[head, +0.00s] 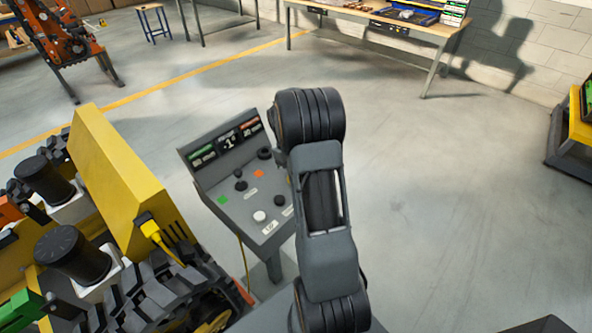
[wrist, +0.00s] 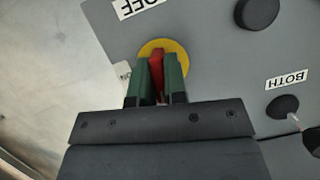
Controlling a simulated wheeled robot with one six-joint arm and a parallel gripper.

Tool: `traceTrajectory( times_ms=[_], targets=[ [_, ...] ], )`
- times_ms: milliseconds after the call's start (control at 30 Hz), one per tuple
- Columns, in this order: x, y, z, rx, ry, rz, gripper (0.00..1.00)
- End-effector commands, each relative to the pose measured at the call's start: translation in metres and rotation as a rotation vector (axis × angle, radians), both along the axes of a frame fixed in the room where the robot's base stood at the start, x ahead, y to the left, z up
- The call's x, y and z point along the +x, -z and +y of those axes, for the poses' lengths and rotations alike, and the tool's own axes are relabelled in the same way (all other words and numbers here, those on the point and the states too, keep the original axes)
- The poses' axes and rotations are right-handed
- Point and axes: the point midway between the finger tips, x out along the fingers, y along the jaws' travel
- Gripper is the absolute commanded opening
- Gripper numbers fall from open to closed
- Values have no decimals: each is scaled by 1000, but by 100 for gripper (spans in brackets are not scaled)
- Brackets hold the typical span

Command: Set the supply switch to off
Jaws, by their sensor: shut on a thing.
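The supply switch (wrist: 155,62) shows in the wrist view as a red handle on a round yellow plate (wrist: 178,46). My gripper (wrist: 157,82) has its two green fingers shut on the red handle, one on each side. An OFF label (wrist: 137,7) lies on the grey panel above the plate, upside down in this view. Another small label left of the plate is mostly hidden. In the head view the switch and my gripper are hidden behind my arm, which is over the right side of the control console (head: 240,180).
A tracked carrier (head: 120,190) with yellow bodywork stands left of the console. Open floor lies to the right; a workbench (head: 375,18) stands behind.

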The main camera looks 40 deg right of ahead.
Motion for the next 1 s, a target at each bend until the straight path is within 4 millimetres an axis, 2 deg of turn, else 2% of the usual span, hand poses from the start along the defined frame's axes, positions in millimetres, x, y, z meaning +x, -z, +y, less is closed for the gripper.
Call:
traceTrajectory(
  times_ms=[400,933,967,1000],
  targets=[
    [1,-1,0,-2,-161,-6,0],
    [2,-1,0,-2,-181,-7,0],
    [2,-1,0,-2,-180,-7,14],
    [1,-1,0,-2,-180,-6,18]
  ],
)
